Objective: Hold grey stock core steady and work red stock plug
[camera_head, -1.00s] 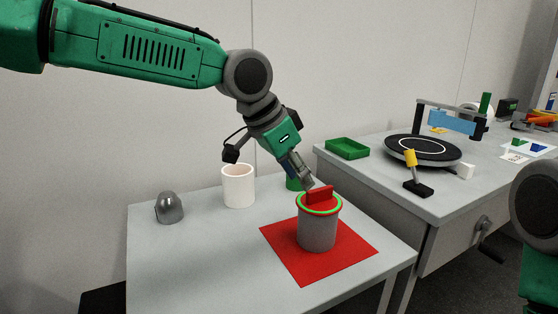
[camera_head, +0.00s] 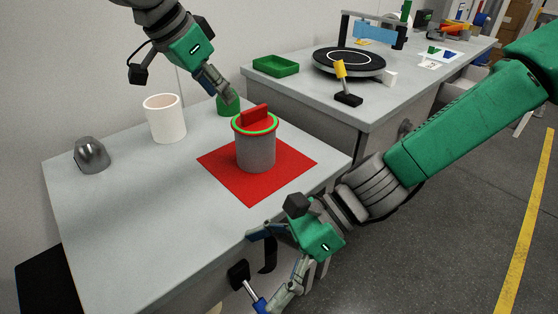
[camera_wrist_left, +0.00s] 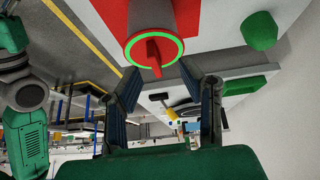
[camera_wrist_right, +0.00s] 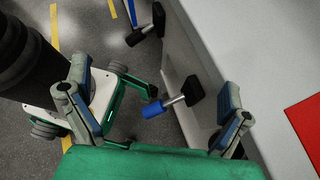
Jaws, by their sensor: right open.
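The grey stock core (camera_head: 256,155) stands upright on a red mat (camera_head: 222,165). A green ring (camera_head: 275,125) runs round its top. The red stock plug (camera_head: 255,116) sits in the top with its bar handle up. My left gripper (camera_head: 229,97) is above and behind the plug, apart from it. In the left wrist view, that gripper (camera_wrist_left: 170,82) is open and empty, with the plug (camera_wrist_left: 153,53) and core (camera_wrist_left: 150,15) beyond its fingertips. My right gripper (camera_head: 258,270) is open and empty by the table's front edge, clear of the core; the right wrist view shows its spread fingers (camera_wrist_right: 155,108).
A white cup (camera_head: 165,120), a grey dome (camera_head: 91,154) and a green piece (camera_head: 228,106) stand on the table. A second bench holds a green tray (camera_head: 276,65), a black turntable (camera_head: 349,62) and a yellow-topped lever (camera_head: 343,82). A blue-tipped lever (camera_wrist_right: 160,107) juts beneath the table's edge.

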